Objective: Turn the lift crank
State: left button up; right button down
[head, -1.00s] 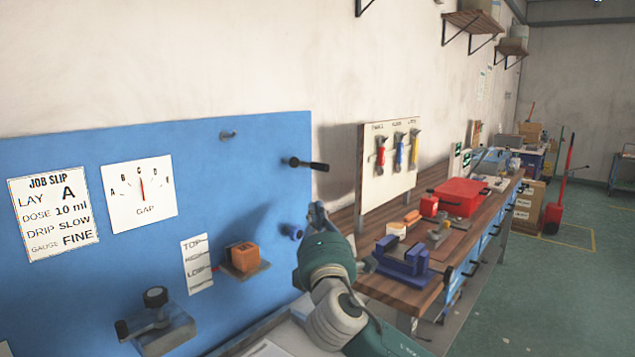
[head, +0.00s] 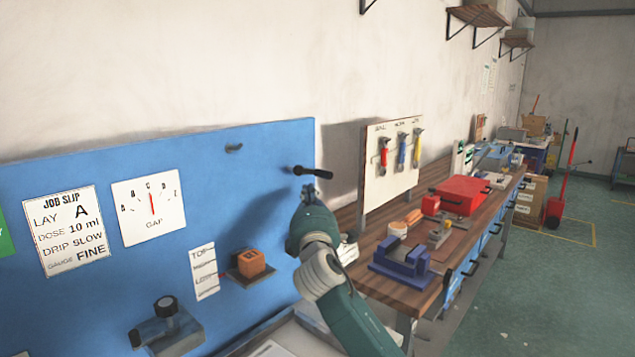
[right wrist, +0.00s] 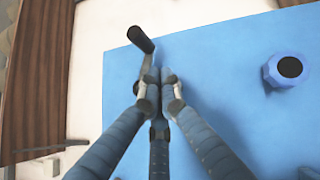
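The black crank (head: 313,172) sticks out near the upper right corner of the blue board (head: 90,165). It also shows in the right wrist view (right wrist: 141,40), its grip pointing up and left. My right gripper (head: 308,192) is just below the crank in the head view. In the right wrist view its fingertips (right wrist: 159,80) are close together at the lower end of the crank arm. They cover that end, and I cannot tell whether they hold it. An orange block (head: 251,262) sits on a small dark platform beside a TOP-to-LOW scale (head: 203,271). My left gripper is out of view.
A blue knob (right wrist: 288,69) stands right of my right gripper in the wrist view. A black-knobbed metal fixture (head: 172,328) is at the board's lower part. A wooden bench (head: 420,290) with a blue vise (head: 400,258) and red box (head: 464,194) runs along the right.

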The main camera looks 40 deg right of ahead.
aim_at(319, 176)
jog(key=d, duration=0.1)
jog(key=d+r, duration=0.1)
jog(key=d, duration=0.1)
jog(key=shift+p, duration=0.3)
jog(key=shift+a, duration=0.1)
jog(key=shift+f, duration=0.1)
jog(key=shift+d+r+n+t+b, duration=0.3)
jog(key=shift+d+n+t+b, duration=0.25)
jog(key=shift+b, duration=0.4)
jog(key=shift+r, duration=0.1)
